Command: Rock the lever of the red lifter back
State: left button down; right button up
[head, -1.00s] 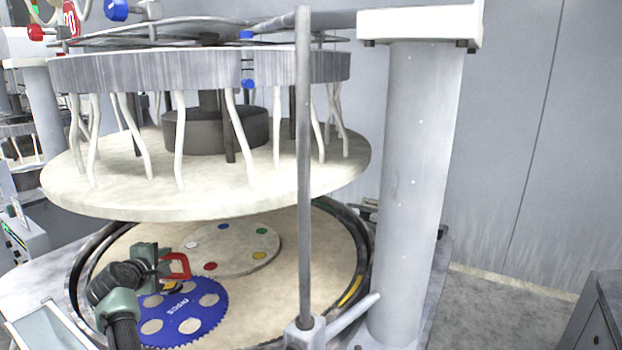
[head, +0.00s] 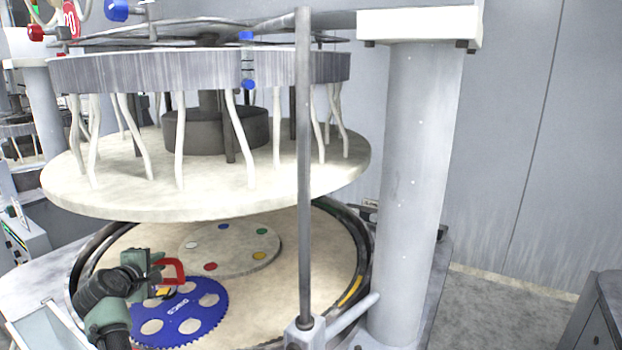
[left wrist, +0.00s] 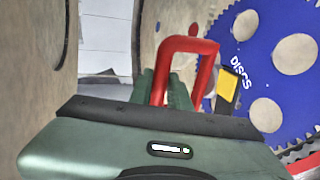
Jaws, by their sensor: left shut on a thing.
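In the left wrist view the red lifter (left wrist: 190,46) rises as an arch between my fingers. My left gripper (head: 152,266) is shut on the red lifter. In the wrist view the dark green gripper (left wrist: 165,92) lies across its lower part. A yellow and black piece (left wrist: 227,86) sits just right of the red handle. The lifter's foot is hidden by my gripper.
The blue disc (head: 183,328) with round holes lies on the beige lower platen (head: 280,300). A pale round plate (head: 235,252) with coloured dots lies behind it. The big upper platen (head: 215,200) hangs above. A grey vertical rod (head: 304,180) and thick column (head: 412,190) stand at right.

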pick_arm(q)
jog(key=s+a, duration=0.3)
jog(key=s, duration=1.1)
jog(key=s+a, duration=0.3)
jog(key=s, duration=1.1)
jog(key=shift+s+a+r, duration=0.2)
jog(key=shift+s+a, duration=0.1)
jog(key=shift+s, duration=0.1)
dwell(2.5)
dwell(0.5)
